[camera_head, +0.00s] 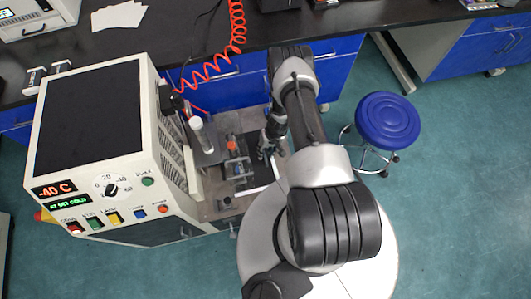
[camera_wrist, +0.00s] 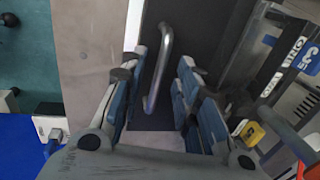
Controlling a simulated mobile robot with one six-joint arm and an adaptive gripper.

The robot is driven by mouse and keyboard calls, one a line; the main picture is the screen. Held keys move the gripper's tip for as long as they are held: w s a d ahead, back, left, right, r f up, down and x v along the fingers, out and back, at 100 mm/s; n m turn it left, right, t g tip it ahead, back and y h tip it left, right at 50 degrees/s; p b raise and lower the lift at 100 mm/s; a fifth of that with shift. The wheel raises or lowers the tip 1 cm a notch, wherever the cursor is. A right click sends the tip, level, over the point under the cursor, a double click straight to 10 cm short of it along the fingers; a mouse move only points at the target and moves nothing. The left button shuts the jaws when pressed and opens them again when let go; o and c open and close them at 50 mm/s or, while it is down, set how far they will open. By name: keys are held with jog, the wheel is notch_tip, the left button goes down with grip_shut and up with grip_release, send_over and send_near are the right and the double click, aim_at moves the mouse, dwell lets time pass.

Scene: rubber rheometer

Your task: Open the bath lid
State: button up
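The bath lid (camera_wrist: 203,28) is a dark flat panel in the wrist view, and it looks shut. A bent metal bar handle (camera_wrist: 157,75) stands on it. My gripper (camera_wrist: 163,58) is open, with its blue-padded fingers on either side of the handle. The handle lies nearer the left finger, with a visible gap to the right one; I cannot tell whether the left finger touches it. In the head view my gripper (camera_head: 266,150) is low over the bath area, beside the cream machine (camera_head: 90,110). My arm hides much of the lid there.
A fixture with orange parts (camera_head: 235,160) stands left of my gripper. A coiled red hose (camera_head: 237,25) hangs behind. A blue stool (camera_head: 387,120) stands to the right, with open floor around it.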

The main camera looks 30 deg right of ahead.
jog(key=shift+f, duration=0.25)
jog(key=shift+c, duration=0.6)
grip_shut()
